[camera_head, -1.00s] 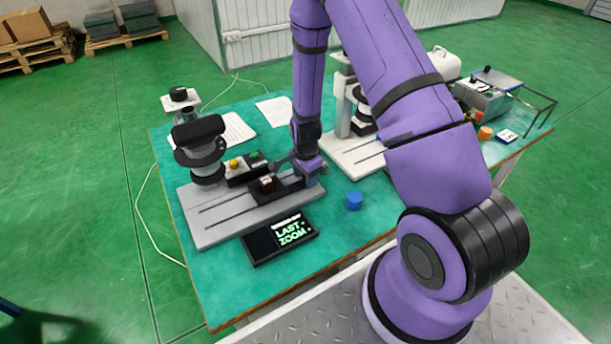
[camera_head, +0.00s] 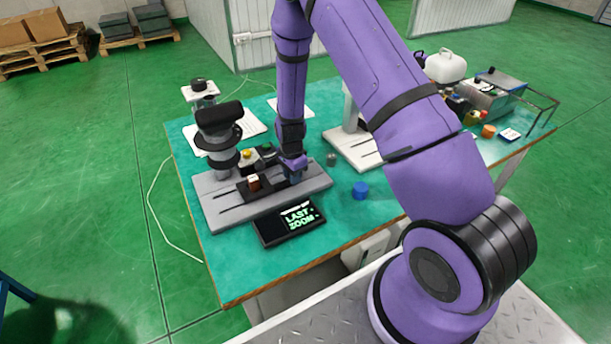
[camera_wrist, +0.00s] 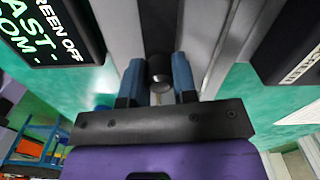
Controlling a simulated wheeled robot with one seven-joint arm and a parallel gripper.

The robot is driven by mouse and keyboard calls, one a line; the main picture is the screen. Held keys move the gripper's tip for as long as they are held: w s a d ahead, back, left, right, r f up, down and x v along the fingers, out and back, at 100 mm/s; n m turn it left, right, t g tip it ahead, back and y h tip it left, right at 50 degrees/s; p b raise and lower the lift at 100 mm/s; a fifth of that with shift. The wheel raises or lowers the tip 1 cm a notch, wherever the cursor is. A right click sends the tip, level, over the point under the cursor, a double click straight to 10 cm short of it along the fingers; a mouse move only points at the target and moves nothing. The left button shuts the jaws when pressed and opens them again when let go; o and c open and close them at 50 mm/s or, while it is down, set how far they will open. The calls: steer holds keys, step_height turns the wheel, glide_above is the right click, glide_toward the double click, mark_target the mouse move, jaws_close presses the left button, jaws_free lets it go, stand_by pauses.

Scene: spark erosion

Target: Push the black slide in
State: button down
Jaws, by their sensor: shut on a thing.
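The black slide (camera_head: 245,190) lies on the grey grooved base plate (camera_head: 225,213), beneath the black optical head (camera_head: 219,115). A small brown-and-white block (camera_head: 254,182) sits on it. My gripper (camera_head: 294,176) is at the slide's right end. In the wrist view, my gripper's two blue fingers (camera_wrist: 158,80) are on either side of a round dark knob (camera_wrist: 158,70) at the end of the slide. They are shut on this knob. The slide (camera_wrist: 158,25) runs away from the fingers along the grey plate. My wrist partly hides the slide's right end in the head view.
A button box with a yellow button (camera_head: 247,154) stands behind the slide. A second white-based device (camera_head: 352,150) stands further right.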

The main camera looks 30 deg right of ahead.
mark_target(271, 187)
steer(key=a, duration=0.7)
steer(key=shift+a, duration=0.25)
steer(key=c, duration=0.9)
jaws_free()
